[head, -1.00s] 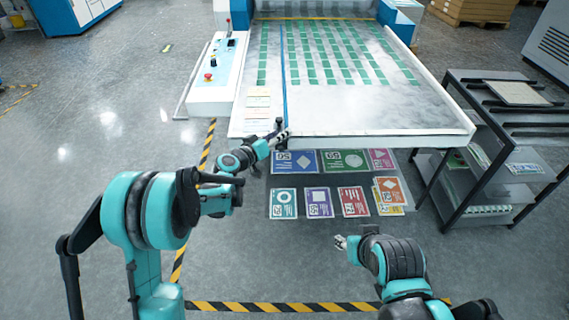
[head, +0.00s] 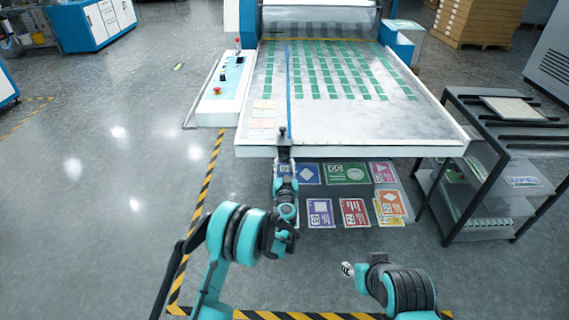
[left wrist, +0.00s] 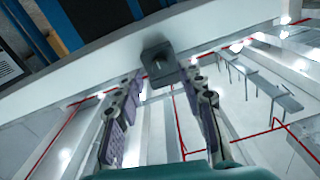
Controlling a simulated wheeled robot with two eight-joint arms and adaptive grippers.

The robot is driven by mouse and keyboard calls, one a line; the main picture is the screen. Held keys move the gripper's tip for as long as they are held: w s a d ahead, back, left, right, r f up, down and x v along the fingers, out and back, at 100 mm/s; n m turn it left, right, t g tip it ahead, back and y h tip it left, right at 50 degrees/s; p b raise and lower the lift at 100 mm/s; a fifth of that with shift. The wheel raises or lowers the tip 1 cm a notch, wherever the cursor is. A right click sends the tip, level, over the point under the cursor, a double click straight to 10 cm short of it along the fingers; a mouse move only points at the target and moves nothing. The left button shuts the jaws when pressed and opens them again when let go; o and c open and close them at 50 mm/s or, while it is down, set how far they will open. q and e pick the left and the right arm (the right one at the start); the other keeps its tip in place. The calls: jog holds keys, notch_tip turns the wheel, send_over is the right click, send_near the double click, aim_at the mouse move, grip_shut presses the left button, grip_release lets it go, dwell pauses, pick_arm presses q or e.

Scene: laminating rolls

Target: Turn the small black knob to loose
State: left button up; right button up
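The small black knob (head: 283,134) is at the front edge of the white laminator table (head: 350,152), left of its middle. In the left wrist view the knob (left wrist: 159,62) sits against the white edge, between and slightly beyond the fingertips. My left gripper (head: 285,168) is just in front of the knob. In the left wrist view its two fingers (left wrist: 162,84) are spread apart with nothing held; I see no clear contact with the knob. My right gripper (head: 347,269) is low on the right, away from the table, and too small to read.
Several coloured cards (head: 345,173) lie on a dark mat below the table edge. A control panel (head: 226,86) with red buttons is on the left. A dark shelf rack (head: 490,130) stands on the right. The floor at left is clear.

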aim_at(284, 155)
pick_arm(q)
jog(key=shift+w, duration=1.3)
grip_shut()
